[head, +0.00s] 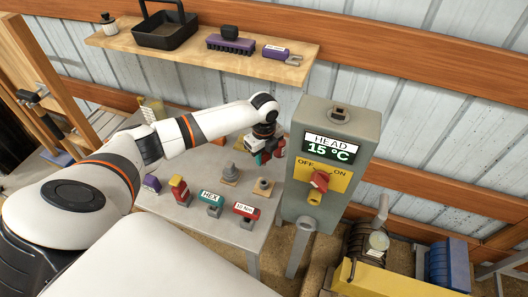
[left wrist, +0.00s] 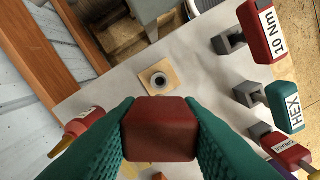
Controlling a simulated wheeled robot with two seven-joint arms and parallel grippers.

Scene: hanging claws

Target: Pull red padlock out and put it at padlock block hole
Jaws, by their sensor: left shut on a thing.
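My left gripper (head: 263,150) is low over the back right of the grey table. In the left wrist view, its two teal fingers (left wrist: 160,135) are shut on the red padlock (left wrist: 160,128), gripping its body from both sides. The padlock's far side and any shackle are hidden. A square wooden block with a round grey-rimmed hole (left wrist: 157,79) lies on the table beyond the padlock, apart from it. This block also shows in the head view (head: 264,187), in front of the gripper. My right gripper is not in view.
A wooden block with a grey fitting (head: 230,174) stands left of the holed block. The HEX tool (head: 212,198) and red 10 Nm tool (head: 245,211) stand along the front. A grey control box (head: 322,205) rises close on the right. A shelf (head: 200,52) hangs behind.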

